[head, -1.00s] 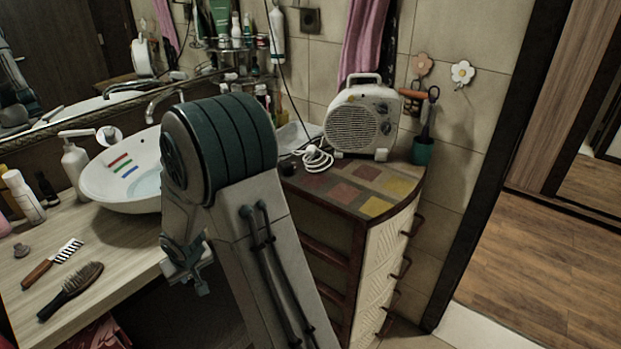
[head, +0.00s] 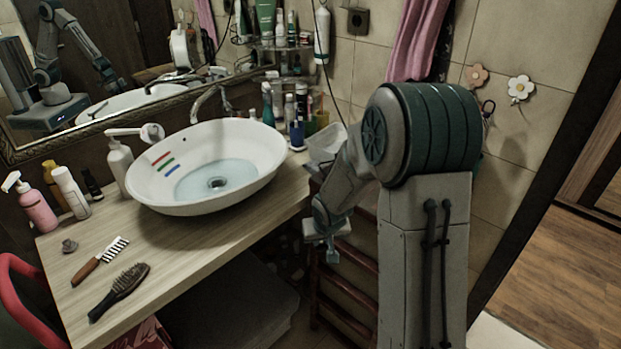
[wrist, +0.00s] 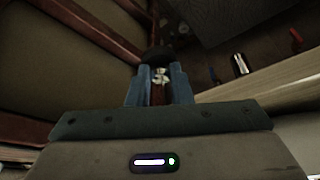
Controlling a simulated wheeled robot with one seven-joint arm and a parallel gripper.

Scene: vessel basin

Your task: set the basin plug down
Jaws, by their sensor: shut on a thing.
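The plug is too small or hidden to make out in the head view. The basin holds clear water, and its round drain (head: 217,183) shows at the bottom. Red, green and blue stripes mark its inner wall.
Bottles and a cup crowd behind the basin. The counter's front strip is partly clear.

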